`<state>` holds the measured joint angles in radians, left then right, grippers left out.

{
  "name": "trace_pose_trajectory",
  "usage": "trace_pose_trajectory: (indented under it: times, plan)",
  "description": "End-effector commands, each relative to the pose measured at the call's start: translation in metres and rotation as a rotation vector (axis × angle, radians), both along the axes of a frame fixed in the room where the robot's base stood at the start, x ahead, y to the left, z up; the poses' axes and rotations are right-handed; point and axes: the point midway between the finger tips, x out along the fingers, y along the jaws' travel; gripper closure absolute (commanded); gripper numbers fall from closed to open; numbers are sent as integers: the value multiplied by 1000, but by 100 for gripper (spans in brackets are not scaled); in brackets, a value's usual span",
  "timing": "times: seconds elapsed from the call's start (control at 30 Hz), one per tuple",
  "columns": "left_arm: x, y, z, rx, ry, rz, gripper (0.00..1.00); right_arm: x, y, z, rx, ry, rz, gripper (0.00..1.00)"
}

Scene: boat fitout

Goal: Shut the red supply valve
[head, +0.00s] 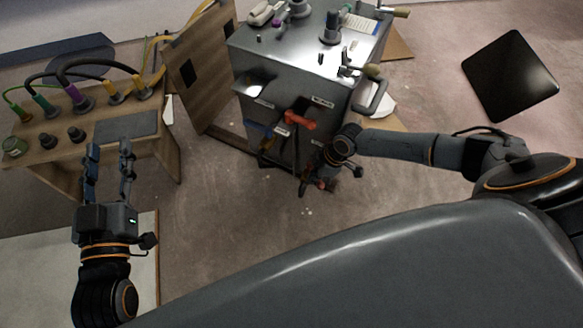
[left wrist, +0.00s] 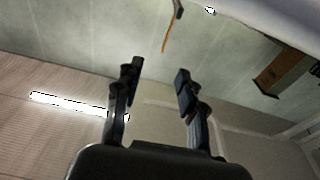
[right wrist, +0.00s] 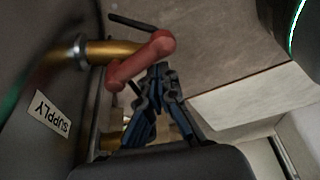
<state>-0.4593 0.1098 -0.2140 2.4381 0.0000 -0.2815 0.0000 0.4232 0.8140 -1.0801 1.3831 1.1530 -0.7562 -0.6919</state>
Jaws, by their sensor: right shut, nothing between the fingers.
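The red supply valve handle (head: 300,120) sticks out from the front of the grey metal cabinet (head: 300,50). In the right wrist view the red handle (right wrist: 140,60) sits on a brass pipe (right wrist: 108,50), near a label reading SUPPLY (right wrist: 50,113). My right gripper (head: 320,172) is below and right of the handle in the head view. Its fingertips (right wrist: 161,70) are shut together and empty, right beside the handle; I cannot tell if they touch it. My left gripper (head: 109,146) is open and empty, by the wooden bench, far from the valve; its fingers (left wrist: 158,72) show empty space between them.
A wooden bench (head: 60,160) with cables, plugs and a grey pad (head: 126,124) stands at left. A wooden panel (head: 203,65) stands between it and the cabinet. A blue part (head: 256,127) sits left of the red handle. A black panel (head: 510,75) lies on open floor at right.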

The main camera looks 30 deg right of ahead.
Motion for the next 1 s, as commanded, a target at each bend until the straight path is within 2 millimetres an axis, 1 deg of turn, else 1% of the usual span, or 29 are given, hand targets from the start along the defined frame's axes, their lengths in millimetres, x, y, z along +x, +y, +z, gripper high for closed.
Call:
trace_pose_trajectory:
  times: [0.03,0.23,0.3,0.4,0.6,1.0]
  plan:
    - [-1,-2,8,-17,-64,-4,60,1,-5,-3,-2,-2,42,100]
    - [-14,-5,52,-84,-311,-19,60,-1,-13,-2,1,-2,229,100]
    - [-19,-5,63,-102,-370,-22,60,-3,-16,-2,0,-1,226,100]
    - [-24,-5,72,-116,-423,-24,60,-3,-21,-1,0,-1,223,100]
    - [-27,-4,78,-126,-455,-27,60,-1,-30,0,0,-1,223,100]
    - [-29,-4,80,-130,-470,-27,60,2,-41,0,-3,-2,223,100]
